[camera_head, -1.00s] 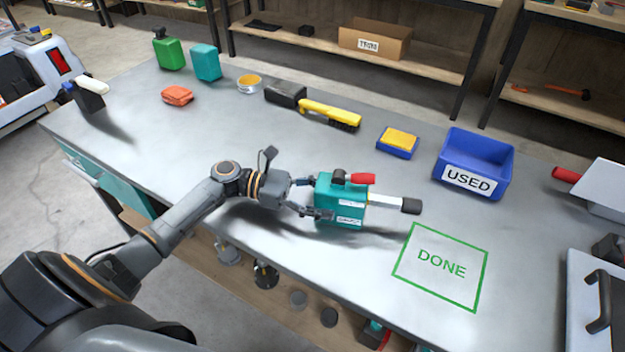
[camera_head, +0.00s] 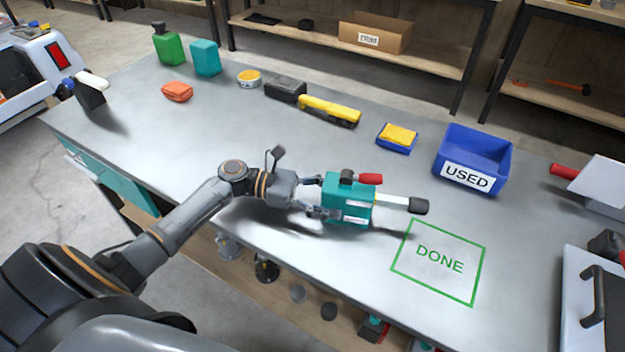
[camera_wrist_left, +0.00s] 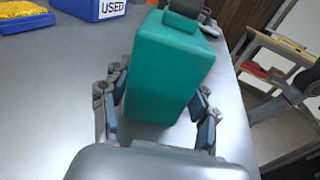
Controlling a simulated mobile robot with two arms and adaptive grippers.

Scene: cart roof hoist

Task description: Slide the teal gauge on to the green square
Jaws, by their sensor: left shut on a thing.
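The teal gauge (camera_head: 347,203) is a boxy block with a black knob, a red-tipped handle and a light rod with a black end pointing right. It is on or just over the grey bench, left of the green square (camera_head: 438,261) marked DONE. My left gripper (camera_head: 318,197) is shut on the gauge from its left side. In the left wrist view the gauge (camera_wrist_left: 166,75) stands between the two fingers, and its underside contact is hard to tell. The rod's black end is near the square's upper left corner. My right gripper is not in view.
A blue USED bin (camera_head: 471,165) stands behind the square. A blue tray with a yellow sponge (camera_head: 397,137), a yellow brush (camera_head: 329,110) and other items line the back. A grey case with a black handle (camera_head: 596,300) is at right. The square is clear.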

